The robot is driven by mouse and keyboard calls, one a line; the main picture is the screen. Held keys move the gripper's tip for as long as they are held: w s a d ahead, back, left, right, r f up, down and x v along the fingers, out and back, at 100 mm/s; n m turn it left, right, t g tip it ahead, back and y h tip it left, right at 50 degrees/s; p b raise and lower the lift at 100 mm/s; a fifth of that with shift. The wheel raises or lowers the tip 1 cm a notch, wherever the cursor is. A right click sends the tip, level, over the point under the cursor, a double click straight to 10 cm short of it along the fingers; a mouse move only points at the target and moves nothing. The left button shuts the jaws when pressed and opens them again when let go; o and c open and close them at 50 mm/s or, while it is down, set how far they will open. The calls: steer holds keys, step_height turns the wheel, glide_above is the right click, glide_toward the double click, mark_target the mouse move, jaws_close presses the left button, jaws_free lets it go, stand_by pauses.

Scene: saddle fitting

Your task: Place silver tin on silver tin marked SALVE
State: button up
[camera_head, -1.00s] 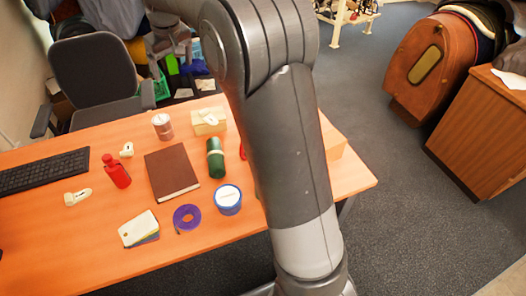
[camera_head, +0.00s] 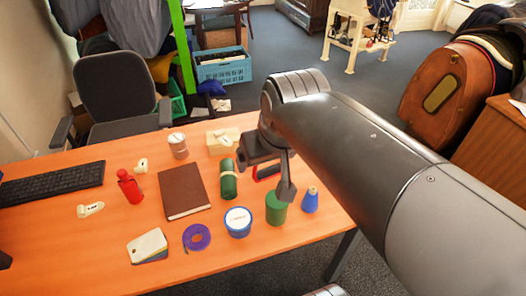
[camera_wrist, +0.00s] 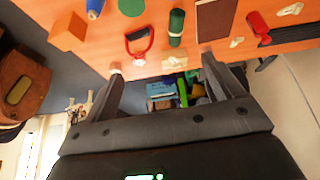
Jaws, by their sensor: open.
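One silvery-pink tin (camera_head: 178,146) with a pale top stands upright at the back of the orange desk in the head view. I cannot read a SALVE mark on it, nor tell whether it is one tin or two stacked. No separate second silver tin shows clearly. My gripper (camera_head: 265,177) is open and empty above the right part of the desk, to the right of the tin and apart from it. In the wrist view the open fingers (camera_wrist: 161,62) frame no held object. The tin cannot be made out there; the right finger may hide it.
Near my gripper are a green cylinder (camera_head: 228,180), a red-handled item (camera_head: 267,172), a green tin (camera_head: 276,208) and a blue bottle (camera_head: 310,200). A wooden block (camera_head: 221,141) stands right of the silvery tin.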

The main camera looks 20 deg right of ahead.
steer(key=shift+m, duration=0.3)
steer(key=s+f, duration=0.1)
steer(key=s, duration=0.1)
steer(key=s+f, duration=0.1)
steer(key=s, duration=0.1)
steer(key=shift+d+f, duration=0.3)
